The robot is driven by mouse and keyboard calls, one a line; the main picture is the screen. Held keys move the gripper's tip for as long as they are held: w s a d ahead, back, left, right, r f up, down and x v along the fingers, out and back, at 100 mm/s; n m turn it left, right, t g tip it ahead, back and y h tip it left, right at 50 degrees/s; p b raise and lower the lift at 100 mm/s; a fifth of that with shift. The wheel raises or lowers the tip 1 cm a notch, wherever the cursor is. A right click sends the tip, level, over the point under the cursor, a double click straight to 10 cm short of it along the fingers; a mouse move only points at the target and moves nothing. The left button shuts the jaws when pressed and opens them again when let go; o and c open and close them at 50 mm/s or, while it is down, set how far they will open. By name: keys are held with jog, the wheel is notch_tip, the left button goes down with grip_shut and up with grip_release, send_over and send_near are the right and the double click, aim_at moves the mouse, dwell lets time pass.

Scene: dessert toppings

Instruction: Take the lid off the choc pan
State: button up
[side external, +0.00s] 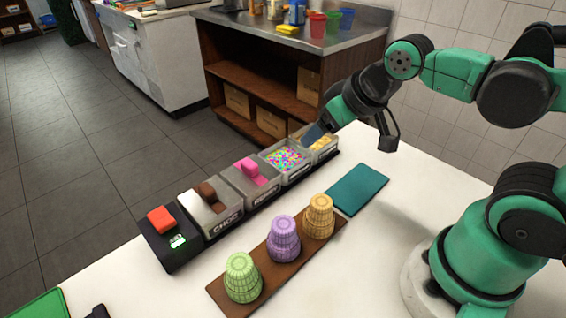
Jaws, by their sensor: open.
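My gripper (350,138) is open at the far right end of the row, well away from the choc pan. One finger is over the last pan, and the other hangs to its right. I see nothing held between them.
A pink-handled lid (248,172), a sprinkles pan (284,158) and a pan with yellow contents (322,143) follow along the row. A red block (161,219) sits at the near end.

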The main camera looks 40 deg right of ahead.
jog(key=w+a+r+g, duration=0.2)
jog(key=w+a+g, duration=0.2)
jog(key=w+a, duration=0.3)
jog(key=g, duration=0.3)
send_over(206, 188)
jog(key=f, duration=0.4)
jog(key=shift+d+f, duration=0.25)
jog(key=shift+d, duration=0.05)
jog(key=shift+a+f, duration=0.2)
jog(key=shift+f, duration=0.05)
jog(key=shift+a+f, duration=0.1)
jog(key=shift+f, duration=2.7)
grip_shut()
